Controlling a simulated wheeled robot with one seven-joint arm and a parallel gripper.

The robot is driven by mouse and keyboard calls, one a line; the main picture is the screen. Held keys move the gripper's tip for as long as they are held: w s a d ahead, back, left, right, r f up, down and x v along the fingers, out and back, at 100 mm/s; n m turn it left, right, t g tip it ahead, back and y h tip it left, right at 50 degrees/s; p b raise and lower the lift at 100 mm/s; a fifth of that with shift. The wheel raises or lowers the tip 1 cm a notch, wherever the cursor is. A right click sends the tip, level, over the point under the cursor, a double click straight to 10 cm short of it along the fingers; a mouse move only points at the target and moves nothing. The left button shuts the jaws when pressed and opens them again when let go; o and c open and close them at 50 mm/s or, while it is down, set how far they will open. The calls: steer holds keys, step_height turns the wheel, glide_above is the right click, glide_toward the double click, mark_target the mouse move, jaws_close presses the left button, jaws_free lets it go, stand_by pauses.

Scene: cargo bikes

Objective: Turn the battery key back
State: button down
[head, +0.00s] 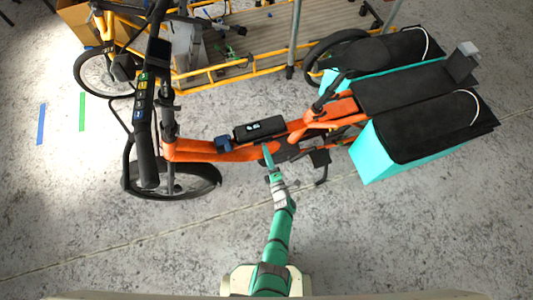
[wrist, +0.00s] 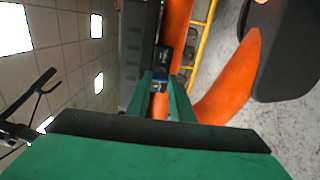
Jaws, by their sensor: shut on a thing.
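The orange cargo bike (head: 210,151) stands across the middle of the head view. Its black battery (head: 260,129), with a small lit display, sits on top of the orange frame tube. My gripper (head: 267,151) reaches up to the side of the frame just below the battery. In the wrist view my gripper (wrist: 160,94) has its two green fingers closed on a small dark-blue piece, which I take to be the battery key (wrist: 159,82). The dark battery side (wrist: 133,40) and orange tube (wrist: 178,25) lie beyond. The key's turn angle is not clear, and the fingers hide part of it.
Teal-sided bags with black tops (head: 378,160) hang at the bike's rear on the right. A yellow cargo bike (head: 220,77) stands behind. The handlebar grip (head: 146,150) is at left. The concrete floor in front is clear.

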steer(key=c, duration=1.6)
jaws_free()
steer(key=shift+o, duration=0.2)
steer(key=shift+w, duration=0.1)
steer(key=v, duration=1)
steer(key=shift+s, duration=0.35)
